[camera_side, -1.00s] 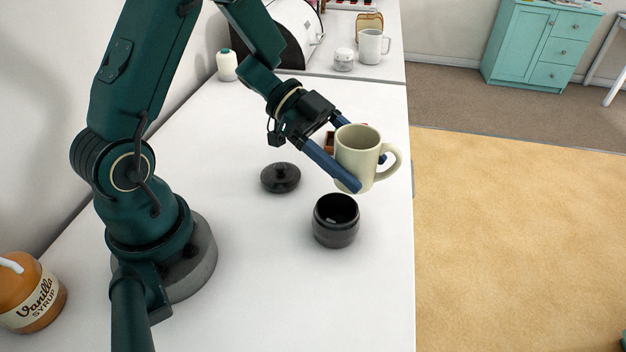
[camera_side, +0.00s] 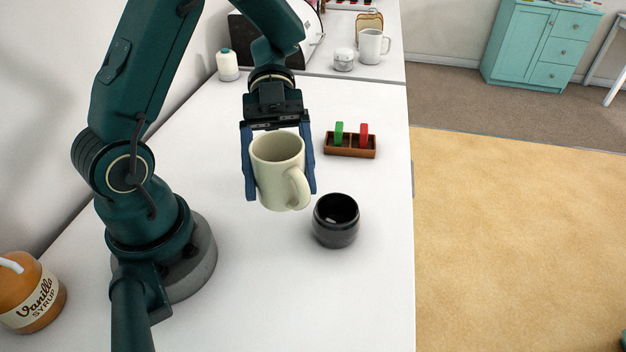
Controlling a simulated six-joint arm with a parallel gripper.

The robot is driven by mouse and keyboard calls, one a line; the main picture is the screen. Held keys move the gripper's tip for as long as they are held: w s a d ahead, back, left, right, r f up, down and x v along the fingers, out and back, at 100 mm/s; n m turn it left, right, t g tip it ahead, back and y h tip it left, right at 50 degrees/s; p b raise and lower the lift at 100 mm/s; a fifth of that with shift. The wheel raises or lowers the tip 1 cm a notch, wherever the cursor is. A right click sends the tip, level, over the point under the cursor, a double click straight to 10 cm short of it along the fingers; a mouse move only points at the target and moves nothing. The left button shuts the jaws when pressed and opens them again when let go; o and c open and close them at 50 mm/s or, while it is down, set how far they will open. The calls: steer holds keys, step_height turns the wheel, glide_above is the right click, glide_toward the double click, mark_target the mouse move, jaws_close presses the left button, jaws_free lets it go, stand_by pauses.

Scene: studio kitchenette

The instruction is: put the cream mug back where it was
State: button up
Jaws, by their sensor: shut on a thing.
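The cream mug (camera_side: 276,176) is upright between the two blue fingers of my gripper (camera_side: 279,190), which is shut on it. Its handle points toward the camera and a little right. The mug appears held above the white counter, left of and behind an open black pot (camera_side: 336,221). The black lid seen earlier is hidden, probably behind the mug.
A brown wooden tray (camera_side: 350,153) with a green and a red piece stands right of my gripper. A white bottle (camera_side: 228,65), a glass jar (camera_side: 344,60) and a white mug (camera_side: 372,46) are at the back. A vanilla syrup bottle (camera_side: 38,300) is front left. The front of the counter is clear.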

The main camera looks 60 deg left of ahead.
steer(key=x, duration=0.4)
steer(key=f+x, duration=0.1)
steer(key=x, duration=0.7)
steer(key=shift+w+d+f, duration=0.1)
steer(key=shift+w+f, duration=0.05)
steer(key=shift+f, duration=2.35)
steer(key=shift+f, duration=0.1)
steer(key=o, duration=1.5)
steer(key=shift+c, duration=0.2)
